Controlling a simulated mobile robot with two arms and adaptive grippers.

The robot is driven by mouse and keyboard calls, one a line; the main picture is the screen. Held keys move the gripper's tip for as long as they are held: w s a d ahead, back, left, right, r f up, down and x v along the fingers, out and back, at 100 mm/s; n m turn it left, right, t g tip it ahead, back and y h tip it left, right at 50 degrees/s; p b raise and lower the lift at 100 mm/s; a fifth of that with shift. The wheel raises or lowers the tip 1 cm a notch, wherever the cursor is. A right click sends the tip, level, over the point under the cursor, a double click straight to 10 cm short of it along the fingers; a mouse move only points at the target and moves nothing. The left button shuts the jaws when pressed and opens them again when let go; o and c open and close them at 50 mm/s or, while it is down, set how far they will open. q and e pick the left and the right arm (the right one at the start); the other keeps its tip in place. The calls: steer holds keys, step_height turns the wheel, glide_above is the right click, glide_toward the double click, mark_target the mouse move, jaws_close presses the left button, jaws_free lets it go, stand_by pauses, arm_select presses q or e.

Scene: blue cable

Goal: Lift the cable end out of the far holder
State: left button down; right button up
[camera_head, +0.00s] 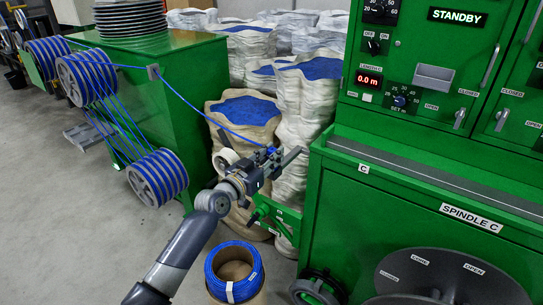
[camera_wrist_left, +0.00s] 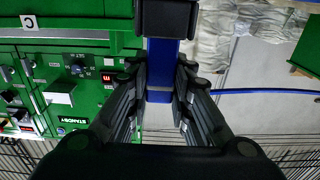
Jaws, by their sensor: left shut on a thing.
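The blue cable (camera_head: 225,127) runs from a small guide on the green winding machine down to my left gripper (camera_head: 280,157). It also shows in the left wrist view (camera_wrist_left: 265,91), coming in from the right and passing behind a finger. In that view, the fingers of my left gripper (camera_wrist_left: 160,98) are close on either side of a blue piece. The gripper is shut on the cable end. My right gripper is not in view.
The green spindle cabinet (camera_head: 345,215) stands to the right of the gripper, with a green bracket (camera_head: 271,212) below. A blue cable coil (camera_head: 234,287) sits below on a round container. Open floor lies at left.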

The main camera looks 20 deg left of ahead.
arm_select(q)
steer(key=shift+r, duration=0.25)
steer(key=shift+r+p, duration=2.5)
steer(key=shift+r, duration=0.2)
